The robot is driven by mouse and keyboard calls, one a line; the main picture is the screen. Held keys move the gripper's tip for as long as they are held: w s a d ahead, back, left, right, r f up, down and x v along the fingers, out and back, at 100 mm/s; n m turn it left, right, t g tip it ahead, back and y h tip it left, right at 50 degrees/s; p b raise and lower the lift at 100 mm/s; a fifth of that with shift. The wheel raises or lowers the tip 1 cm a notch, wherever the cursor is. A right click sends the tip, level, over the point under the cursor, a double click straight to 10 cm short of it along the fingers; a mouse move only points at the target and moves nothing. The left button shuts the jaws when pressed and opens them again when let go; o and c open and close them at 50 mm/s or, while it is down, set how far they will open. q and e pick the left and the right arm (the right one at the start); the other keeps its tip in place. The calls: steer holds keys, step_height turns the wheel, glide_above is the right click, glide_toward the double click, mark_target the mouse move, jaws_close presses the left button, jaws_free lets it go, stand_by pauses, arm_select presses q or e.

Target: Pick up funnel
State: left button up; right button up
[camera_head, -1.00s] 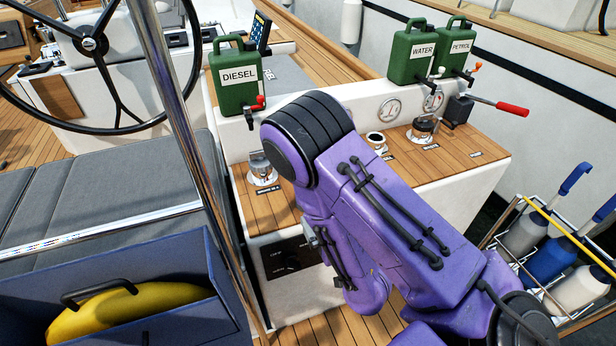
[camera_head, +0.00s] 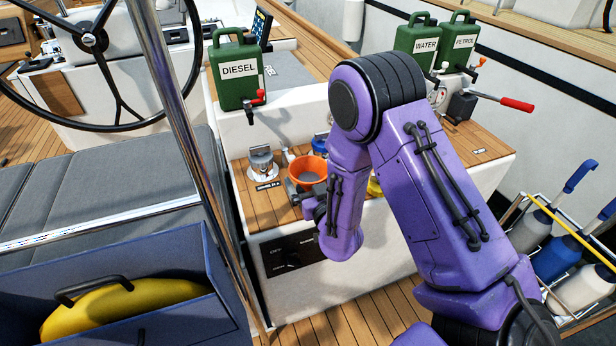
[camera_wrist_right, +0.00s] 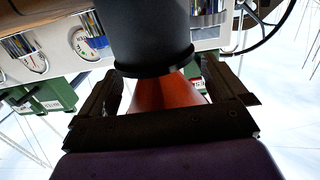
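An orange funnel (camera_head: 306,172), wide mouth up, shows near the front left of the wood-topped console. My right gripper (camera_head: 310,204) is at its front side, low, partly hidden by my purple forearm. In the right wrist view the funnel's orange wall (camera_wrist_right: 165,96) shows between the two spread fingers of my right gripper (camera_wrist_right: 165,92). The fingers look open on either side of it, and I see no clear grip. A dark cylinder covers part of the funnel there. I cannot tell whether the funnel touches the wood. My left gripper is not in view.
A silver filler cap (camera_head: 261,163) stands just left of the funnel. A blue object (camera_head: 320,145) is behind it, and a yellow one (camera_head: 375,187) is partly behind my arm. A green diesel can (camera_head: 237,75) stands at the back. A steel pole (camera_head: 172,100) rises at left.

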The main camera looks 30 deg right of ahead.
steer(key=c, duration=1.6)
step_height(320, 180, up, 13)
steer(key=p, duration=1.1)
steer(key=shift+r, duration=0.1)
